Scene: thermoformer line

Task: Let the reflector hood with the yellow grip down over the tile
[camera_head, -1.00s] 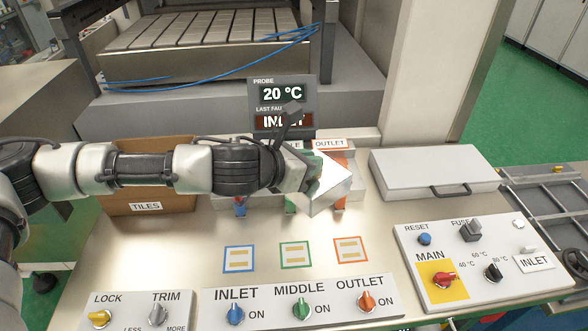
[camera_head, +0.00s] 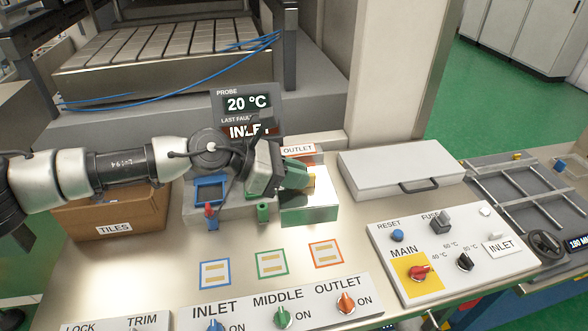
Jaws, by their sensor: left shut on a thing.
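The reflector hood (camera_head: 309,210) is a shiny, mirror-like box in the middle of the view, at the outlet end of the row of stations. Its yellow grip (camera_head: 312,182) shows in part at the fingers. My left gripper (camera_head: 306,179) comes in from the left and is shut on the grip, above the hood. The hood looks level and stands at or just above the outlet station; I cannot tell whether it touches down. No tile shows there; the hood hides what is beneath it. My right gripper is out of view.
The blue-framed inlet station (camera_head: 211,190) lies left of the hood, and my arm partly hides the middle one. A cardboard TILES box (camera_head: 105,215) stands further left. A lidded grey case (camera_head: 402,168) is close on the right. The probe display (camera_head: 247,105) reads 20 °C.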

